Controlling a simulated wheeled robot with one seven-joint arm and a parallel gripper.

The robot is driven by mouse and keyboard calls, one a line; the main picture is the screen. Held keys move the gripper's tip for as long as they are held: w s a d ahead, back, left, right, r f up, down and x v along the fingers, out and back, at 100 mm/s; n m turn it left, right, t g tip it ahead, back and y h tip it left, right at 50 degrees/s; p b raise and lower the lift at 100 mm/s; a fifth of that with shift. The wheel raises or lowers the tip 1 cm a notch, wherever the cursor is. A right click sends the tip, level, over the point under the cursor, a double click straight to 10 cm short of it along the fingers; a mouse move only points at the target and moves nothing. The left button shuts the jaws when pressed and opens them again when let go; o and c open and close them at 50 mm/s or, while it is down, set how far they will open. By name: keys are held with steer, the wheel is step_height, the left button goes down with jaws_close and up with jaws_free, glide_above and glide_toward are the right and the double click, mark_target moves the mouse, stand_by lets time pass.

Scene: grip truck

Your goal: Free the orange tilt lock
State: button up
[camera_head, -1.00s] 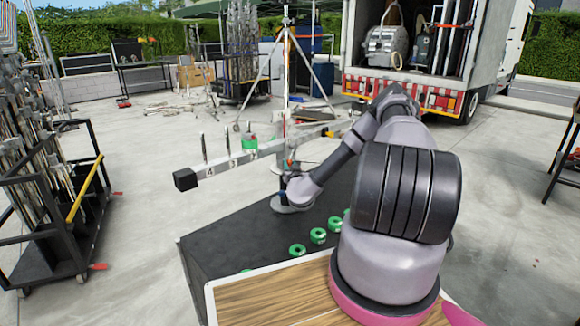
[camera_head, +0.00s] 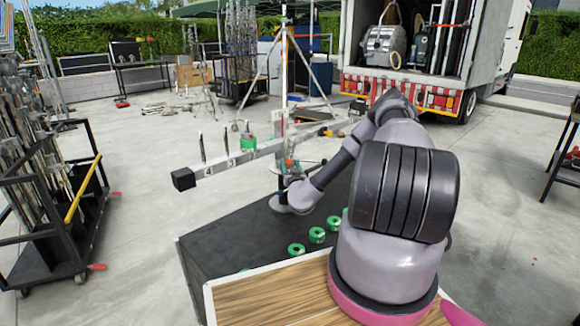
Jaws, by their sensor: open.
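A pale numbered beam (camera_head: 240,160) with a black end block slants across an upright stand (camera_head: 283,140). A small orange part (camera_head: 289,162), which looks like the tilt lock, sits at the joint of beam and stand. Beside it is a thin dark handle. My gripper (camera_head: 284,181) is just below the orange part, close against the stand. It is small and partly hidden by my wrist, and I see nothing held in it. I cannot tell whether it touches the lock or the stand.
Green ring weights (camera_head: 317,235) lie on the black case top (camera_head: 235,236) below my arm. A rod cart (camera_head: 60,235) stands at left, a truck (camera_head: 425,60) behind.

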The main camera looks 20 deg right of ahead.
steer(key=v, duration=1)
steer(key=shift+c, duration=0.3)
